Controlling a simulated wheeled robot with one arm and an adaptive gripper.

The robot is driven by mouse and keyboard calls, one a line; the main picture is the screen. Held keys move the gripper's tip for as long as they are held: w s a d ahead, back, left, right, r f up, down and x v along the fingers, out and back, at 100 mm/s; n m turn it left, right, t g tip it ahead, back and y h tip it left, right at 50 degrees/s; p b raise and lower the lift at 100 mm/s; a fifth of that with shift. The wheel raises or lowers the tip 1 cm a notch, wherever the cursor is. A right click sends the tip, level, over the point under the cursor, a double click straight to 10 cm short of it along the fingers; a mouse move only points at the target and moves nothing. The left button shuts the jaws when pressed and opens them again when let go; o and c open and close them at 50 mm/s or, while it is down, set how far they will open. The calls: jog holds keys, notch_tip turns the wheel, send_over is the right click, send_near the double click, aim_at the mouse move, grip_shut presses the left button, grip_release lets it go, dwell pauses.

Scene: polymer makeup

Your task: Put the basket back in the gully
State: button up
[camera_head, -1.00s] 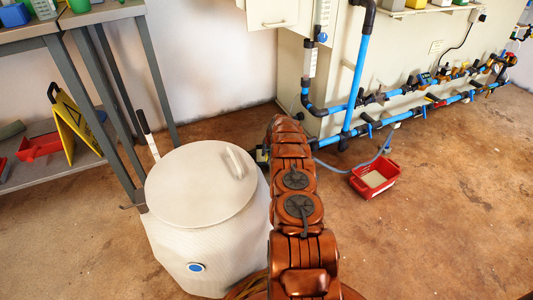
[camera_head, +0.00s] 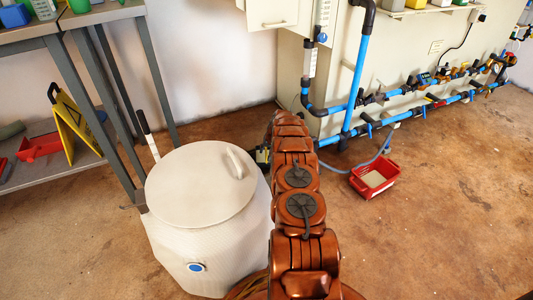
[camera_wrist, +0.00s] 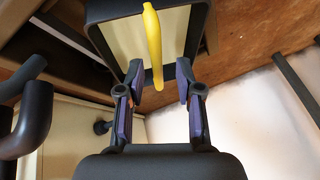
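In the wrist view a dark-rimmed box (camera_wrist: 100,36) with a cream inside and a yellow bar (camera_wrist: 154,45) is at the top; it may be the basket. My gripper (camera_wrist: 160,78) has its two purple-padded fingers apart. The bar's lower end hangs in line with the gap between the fingertips. I cannot tell whether it is between the pads or beyond them, and no grip shows. In the head view a small dark and yellow thing (camera_head: 262,157) shows just left of my arm, which hides my gripper. I cannot make out the gully.
A white lidded tank (camera_head: 200,185) stands close left of my arm. A red tub (camera_head: 375,178) with a hose sits on the floor to the right. Blue pipes (camera_head: 357,80) run along the wall. A grey table (camera_head: 62,25) is at the left.

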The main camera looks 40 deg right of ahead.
jog(key=p+v, duration=0.3)
jog(key=v, duration=0.8)
dwell(0.8)
